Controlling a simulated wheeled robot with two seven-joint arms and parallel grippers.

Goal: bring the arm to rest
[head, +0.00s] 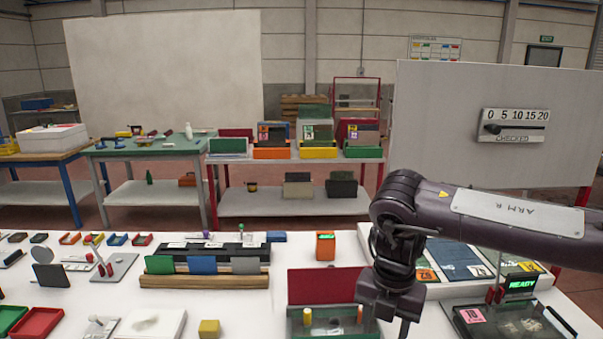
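My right arm (500,212) comes in from the right of the head view, and its wrist bends down over the table. My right gripper (398,322) points down at the bottom of the view, beside the right end of an open green box (320,330). Its fingertips are partly cut off and I cannot tell whether they are apart, and nothing clearly shows between them. My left gripper is not in view.
The white table (235,315) carries a wooden rack with cards (200,282), an orange box (326,245), a yellow block (209,329), red trays (38,323) and a green READY display (520,285). A white board with a slider scale (515,126) stands behind my arm.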

